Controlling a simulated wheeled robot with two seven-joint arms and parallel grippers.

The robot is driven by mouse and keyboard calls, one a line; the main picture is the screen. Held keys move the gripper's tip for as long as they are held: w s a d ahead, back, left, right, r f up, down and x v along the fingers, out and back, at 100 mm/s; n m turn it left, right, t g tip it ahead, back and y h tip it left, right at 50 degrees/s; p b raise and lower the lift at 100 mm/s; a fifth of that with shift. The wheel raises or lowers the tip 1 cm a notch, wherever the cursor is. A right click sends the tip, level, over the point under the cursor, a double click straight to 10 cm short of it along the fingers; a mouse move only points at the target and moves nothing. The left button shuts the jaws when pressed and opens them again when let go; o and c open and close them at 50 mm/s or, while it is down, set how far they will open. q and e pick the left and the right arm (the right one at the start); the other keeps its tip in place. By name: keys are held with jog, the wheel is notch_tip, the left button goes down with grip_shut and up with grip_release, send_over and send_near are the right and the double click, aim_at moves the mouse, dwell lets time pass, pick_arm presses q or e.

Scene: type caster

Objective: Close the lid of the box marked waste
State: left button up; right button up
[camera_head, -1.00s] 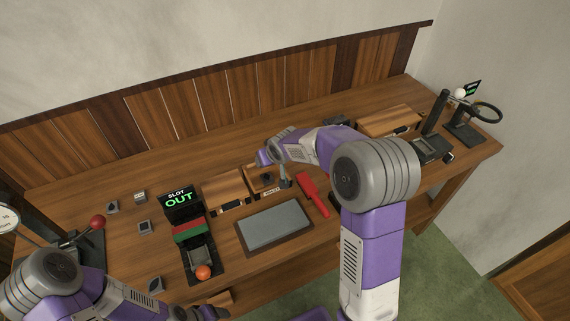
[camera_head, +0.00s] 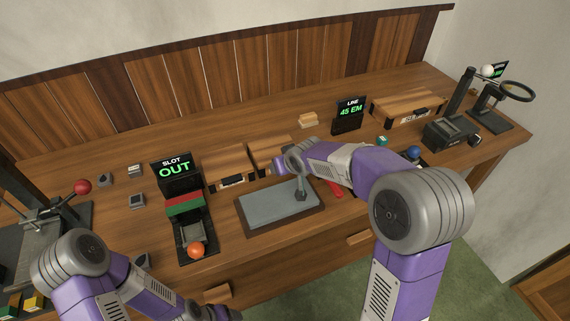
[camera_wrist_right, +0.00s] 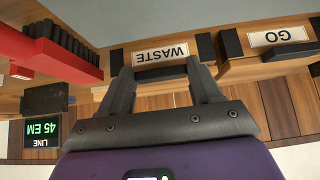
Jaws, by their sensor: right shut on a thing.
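The waste box (camera_head: 267,149) is a small wooden box on the bench, partly hidden by my right arm in the head view. Its WASTE label (camera_wrist_right: 161,54) shows upside down in the right wrist view. My right gripper (camera_wrist_right: 163,72) is at the box's front beside the label, its two fingers on either side of a dark handle-like bar, shut on it. The wooden lid looks down over the box, but whether it is fully seated cannot be told.
The GO box (camera_wrist_right: 283,37) stands beside the waste box. A grey slab (camera_head: 262,213) lies in front. The SLOT OUT unit (camera_head: 176,172) with an orange ball (camera_head: 196,251) is to the left. The LINE display (camera_head: 348,114) stands behind right. A red tool (camera_head: 335,188) is partly hidden.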

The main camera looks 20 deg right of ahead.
jog(key=shift+s+f+b, duration=0.25)
jog(key=shift+f+b, duration=0.05)
jog(key=shift+f, duration=0.3)
jog(key=shift+s+f+b, duration=0.25)
jog(key=shift+f, duration=0.3)
jog(key=shift+d, duration=0.1)
jog(key=o, duration=1.5)
jog(key=shift+w, duration=0.3)
jog(key=shift+s+r, duration=0.25)
jog(key=shift+r, duration=0.3)
jog(key=p+v, duration=0.1)
jog(key=v, duration=0.5)
jog(key=shift+s+r+p, duration=0.25)
jog(key=shift+s+p, duration=0.05)
jog(key=shift+p, duration=0.1)
